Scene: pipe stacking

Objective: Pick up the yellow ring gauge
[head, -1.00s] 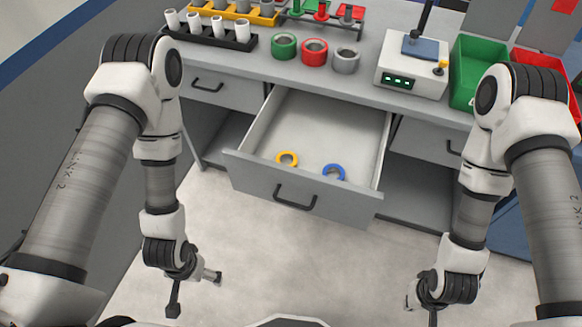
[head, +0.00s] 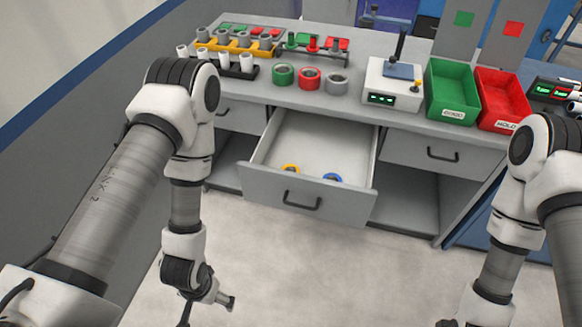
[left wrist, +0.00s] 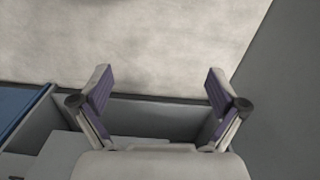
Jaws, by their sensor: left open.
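The yellow ring gauge (head: 291,167) lies in the open drawer (head: 322,140), close behind its front panel, which hides its lower part. My left gripper (head: 205,309) hangs low over the floor, in front and left of the drawer, well apart from the ring. In the left wrist view its two fingers (left wrist: 160,88) are spread and empty, and no ring shows there. My right gripper (head: 447,322) is almost wholly cut off by the bottom edge of the head view, so its jaws cannot be read.
A blue ring (head: 332,177) lies right of the yellow one in the drawer. On the bench stand green (head: 283,75), red (head: 309,80) and grey (head: 337,84) rings, a device (head: 390,85), a green bin (head: 452,90) and a red bin (head: 500,97). The floor before the drawer is clear.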

